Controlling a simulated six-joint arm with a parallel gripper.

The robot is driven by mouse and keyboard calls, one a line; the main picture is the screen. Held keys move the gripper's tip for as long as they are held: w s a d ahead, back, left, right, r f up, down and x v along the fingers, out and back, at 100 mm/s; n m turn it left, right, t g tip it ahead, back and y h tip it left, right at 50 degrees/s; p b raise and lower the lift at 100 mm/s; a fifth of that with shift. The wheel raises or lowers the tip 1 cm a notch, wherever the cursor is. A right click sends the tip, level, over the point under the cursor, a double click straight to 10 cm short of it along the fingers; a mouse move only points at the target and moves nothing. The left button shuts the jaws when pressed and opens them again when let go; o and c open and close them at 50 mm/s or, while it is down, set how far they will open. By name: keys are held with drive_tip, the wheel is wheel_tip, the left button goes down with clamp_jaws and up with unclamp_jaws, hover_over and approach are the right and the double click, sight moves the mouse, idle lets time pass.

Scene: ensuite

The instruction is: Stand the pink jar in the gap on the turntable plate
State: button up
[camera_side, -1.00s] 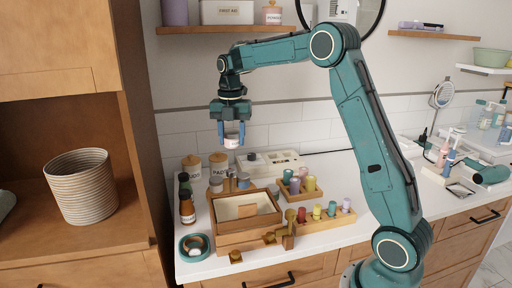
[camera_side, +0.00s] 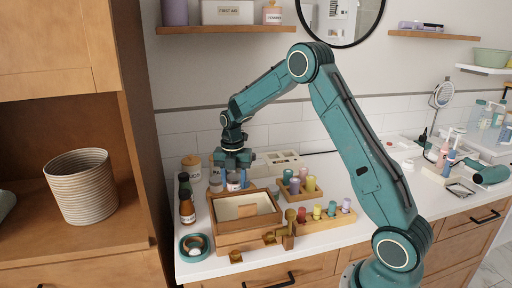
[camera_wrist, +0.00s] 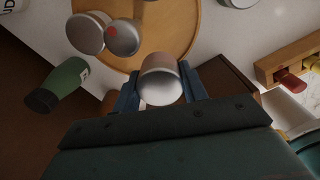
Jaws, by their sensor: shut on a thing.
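My gripper (camera_side: 234,176) is shut on a small jar (camera_side: 233,184) with a pale label. In the wrist view the jar (camera_wrist: 160,82) shows a grey metallic lid between my two blue fingers; its pink colour is hard to make out. The round wooden turntable plate (camera_wrist: 185,22) lies just beyond the held jar in that view. Two grey-lidded jars (camera_wrist: 88,33) (camera_wrist: 123,38) are on the plate's left side, one with a red dot on its lid. The held jar is low, close to the plate's near edge. I cannot tell whether it touches the plate.
A wooden box (camera_side: 243,229) stands in front of the gripper. Dark bottles (camera_side: 187,208) stand at left; a green one (camera_wrist: 60,83) is close to my left finger in the wrist view. A rack of coloured jars (camera_side: 325,218) and a white divided tray (camera_side: 283,161) are to the right.

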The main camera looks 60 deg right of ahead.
sight(234, 176)
drive_tip(key=shift+f, duration=0.35)
drive_tip(key=shift+f, duration=0.1)
drive_tip(key=shift+f, duration=2)
drive_tip(key=shift+f, duration=0.15)
drive_tip(key=o, duration=1)
drive_tip(key=shift+s, duration=0.1)
wheel_tip(234, 176, up, 12)
drive_tip(key=shift+r, duration=0.15)
